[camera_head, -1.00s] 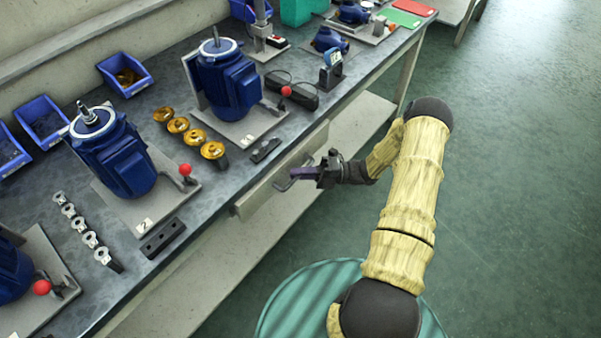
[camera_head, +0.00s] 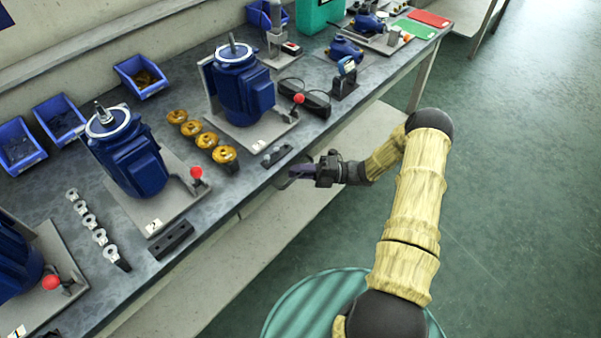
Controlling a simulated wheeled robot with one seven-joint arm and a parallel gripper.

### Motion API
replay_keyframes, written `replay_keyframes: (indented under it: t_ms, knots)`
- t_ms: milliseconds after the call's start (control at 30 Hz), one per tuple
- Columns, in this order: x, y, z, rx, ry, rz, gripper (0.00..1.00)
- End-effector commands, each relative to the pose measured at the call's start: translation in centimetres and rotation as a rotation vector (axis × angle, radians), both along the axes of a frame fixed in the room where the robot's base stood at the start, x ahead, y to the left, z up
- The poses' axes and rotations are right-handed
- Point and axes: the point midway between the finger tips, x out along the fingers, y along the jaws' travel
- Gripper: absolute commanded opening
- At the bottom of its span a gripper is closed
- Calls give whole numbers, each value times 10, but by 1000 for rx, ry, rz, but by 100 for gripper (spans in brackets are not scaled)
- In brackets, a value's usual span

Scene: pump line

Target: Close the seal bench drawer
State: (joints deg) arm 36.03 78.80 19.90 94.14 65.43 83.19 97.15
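The seal bench drawer (camera_head: 262,200) is under the front edge of the long grey workbench (camera_head: 215,190). Only a narrow strip of its pale front shows, and it looks about flush with the bench edge; I cannot tell if a small gap is left. A bent dark handle (camera_head: 284,183) sticks out from the front. My gripper (camera_head: 296,174) is at the handle, its dark fingers pointing left toward the bench. The fingers overlap the handle in this view, and I cannot tell whether they are clamped on it or pressing beside it.
Blue motors (camera_head: 240,85) on grey plates, yellow round parts (camera_head: 201,138), metal rings (camera_head: 92,225) and blue bins (camera_head: 140,76) stand on the bench. A black block (camera_head: 171,240) lies near its front edge. Green floor (camera_head: 510,200) is open on the right.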

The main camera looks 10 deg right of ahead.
Motion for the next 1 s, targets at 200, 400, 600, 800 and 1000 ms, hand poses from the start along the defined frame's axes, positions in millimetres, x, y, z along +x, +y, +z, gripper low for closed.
replay_keyframes:
  t_ms: [200,400,600,800,1000]
  knots:
    - [0,2,-5,-8,6,0,33]
    - [-1,2,-5,-9,6,1,33]
    - [-2,-6,-6,-8,6,0,33]
    - [-6,-36,-9,-8,4,-2,33]
    - [-12,-75,-14,-6,3,-2,33]
